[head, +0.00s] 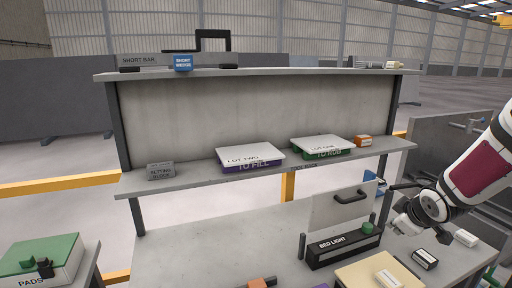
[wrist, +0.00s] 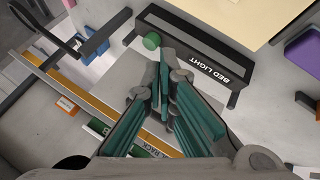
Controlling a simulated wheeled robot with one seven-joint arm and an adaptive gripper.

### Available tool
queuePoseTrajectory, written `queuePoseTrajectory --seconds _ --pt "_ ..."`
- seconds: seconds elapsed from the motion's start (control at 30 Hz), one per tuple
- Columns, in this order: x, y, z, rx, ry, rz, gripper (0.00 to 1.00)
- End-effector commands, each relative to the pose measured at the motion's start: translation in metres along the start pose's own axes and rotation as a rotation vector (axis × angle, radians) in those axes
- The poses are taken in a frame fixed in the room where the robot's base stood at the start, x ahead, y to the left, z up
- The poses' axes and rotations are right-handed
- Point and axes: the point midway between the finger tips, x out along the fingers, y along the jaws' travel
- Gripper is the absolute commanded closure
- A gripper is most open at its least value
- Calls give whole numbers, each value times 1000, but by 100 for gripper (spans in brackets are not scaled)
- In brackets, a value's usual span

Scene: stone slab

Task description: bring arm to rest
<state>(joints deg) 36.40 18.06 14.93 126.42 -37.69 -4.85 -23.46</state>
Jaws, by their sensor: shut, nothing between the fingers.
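My gripper (head: 408,218) is at the right of the head view, above the right part of the bench, at the end of my white arm with a dark red panel. In the wrist view my gripper (wrist: 163,85) points away from the camera, its fingers shut with nothing held. The black bed light (head: 343,247) stands on the bench to the left of my gripper; it also shows beyond the fingertips in the wrist view (wrist: 195,55). A green knob (wrist: 152,41) sits beside it. No contact between my gripper and anything shows.
A shelf (head: 200,173) at the back carries a purple "to fill" box (head: 248,163), a green "to rub" box (head: 320,153) and an orange block (head: 363,141). Cream board (head: 355,275), black box (head: 425,259) and white block (head: 466,238) lie near my arm. The bench's left-middle is clear.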

Motion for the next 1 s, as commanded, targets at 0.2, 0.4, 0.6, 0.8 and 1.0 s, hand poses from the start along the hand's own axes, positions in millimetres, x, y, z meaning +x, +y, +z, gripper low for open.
queuePoseTrajectory --seconds 0.2,0.4,0.6,0.8,1.0 --pt "-77 -10 -22 105 -89 45 100" --pt "-154 -38 -30 259 -142 58 100" --pt "-225 -82 -28 427 -160 20 100" --pt "-284 -137 -17 583 -156 -76 100" --pt "-318 -178 -5 675 -156 -175 100"
